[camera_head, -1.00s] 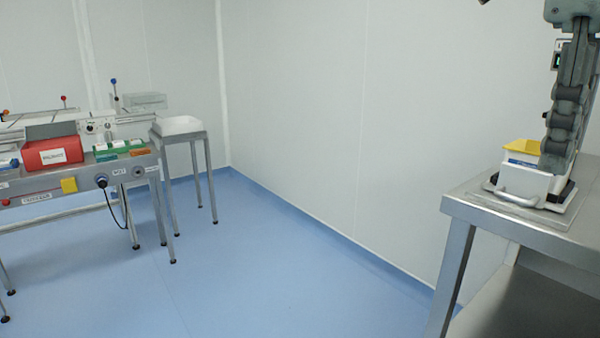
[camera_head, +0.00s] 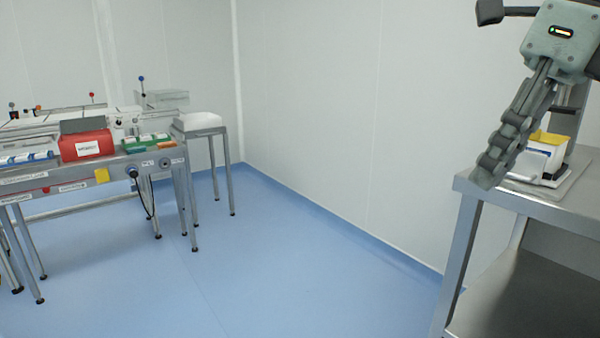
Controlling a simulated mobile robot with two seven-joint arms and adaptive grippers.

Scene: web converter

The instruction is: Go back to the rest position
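My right gripper (camera_head: 489,172) hangs in at the upper right, grey-green with a small lit indicator. Its dark segmented fingers slant down and left, in front of the metal table's left corner. The fingers line up behind one another, so I cannot tell whether they are open or shut. I see nothing held at the tips. My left gripper is out of view.
A steel table (camera_head: 560,205) at the right carries a white box with a yellow top (camera_head: 543,153), partly behind the fingers. At the left are a machine bench with a red box (camera_head: 86,146) and a small stand with a white top (camera_head: 197,122). The blue floor (camera_head: 270,260) between is clear.

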